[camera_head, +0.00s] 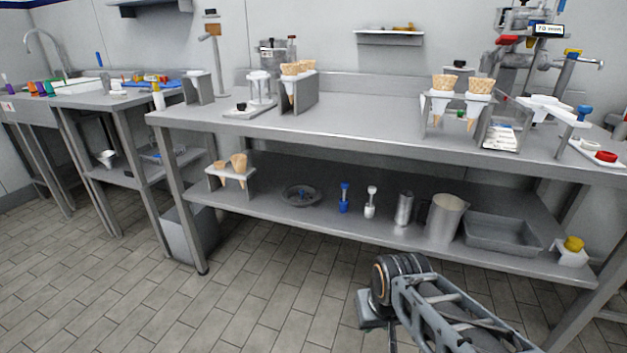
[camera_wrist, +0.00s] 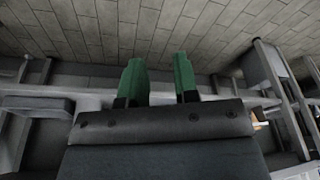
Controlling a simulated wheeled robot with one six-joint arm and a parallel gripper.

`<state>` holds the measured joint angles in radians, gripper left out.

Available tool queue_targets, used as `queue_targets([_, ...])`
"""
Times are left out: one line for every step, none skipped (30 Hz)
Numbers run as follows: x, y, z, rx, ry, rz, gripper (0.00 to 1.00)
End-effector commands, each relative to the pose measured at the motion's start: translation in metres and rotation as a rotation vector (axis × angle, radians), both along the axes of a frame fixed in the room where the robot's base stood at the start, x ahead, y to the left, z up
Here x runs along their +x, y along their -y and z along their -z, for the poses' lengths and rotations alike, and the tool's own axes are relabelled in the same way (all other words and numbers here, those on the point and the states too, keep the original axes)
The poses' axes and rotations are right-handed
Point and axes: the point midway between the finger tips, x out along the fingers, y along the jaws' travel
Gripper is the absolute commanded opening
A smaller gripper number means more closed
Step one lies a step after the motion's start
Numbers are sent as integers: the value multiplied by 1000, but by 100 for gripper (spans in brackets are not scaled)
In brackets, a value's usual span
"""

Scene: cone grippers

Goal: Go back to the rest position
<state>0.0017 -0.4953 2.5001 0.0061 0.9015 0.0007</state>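My gripper's two green fingers (camera_wrist: 159,80) show in the wrist view, parted, with nothing between them. Floor tiles and a grey shelf edge lie behind them. In the head view my arm (camera_head: 440,310) is at the lower right, in front of the long metal table (camera_head: 370,140) and over the floor. The fingers cannot be made out in the head view.
Cone holders with wafer cones stand on the tabletop, one at the middle left (camera_head: 298,88) and one at the right (camera_head: 457,100). The lower shelf (camera_head: 325,222) carries a steel jug (camera_head: 444,218), a grey tray (camera_head: 502,235) and another cone holder (camera_head: 229,180). The tiled floor (camera_head: 250,310) at left is clear.

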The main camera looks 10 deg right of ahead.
Motion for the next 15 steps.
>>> queue_targets([0, 0, -20, 1, 1, 2, 28])
queue_targets([0, 0, -28, 4, 1, 2, 28])
queue_targets([0, -1, -39, 5, 1, 4, 28])
queue_targets([0, -1, -49, 6, 2, 6, 28])
queue_targets([1, -1, -59, 9, 2, 7, 28])
queue_targets([1, -1, -73, 10, 2, 9, 28])
queue_targets([1, -2, -84, 13, 3, 10, 28])
queue_targets([1, -2, -95, 14, 3, 12, 28])
queue_targets([1, -2, -112, 17, 3, 14, 28])
queue_targets([1, -3, -124, 19, 4, 15, 28])
queue_targets([1, -3, -137, 20, 4, 17, 28])
queue_targets([1, -3, -154, 23, 5, 19, 28])
queue_targets([1, -3, -166, 25, 5, 20, 28])
queue_targets([1, -4, -179, 27, 6, 21, 28])
queue_targets([1, -4, -196, 29, 7, 23, 28])
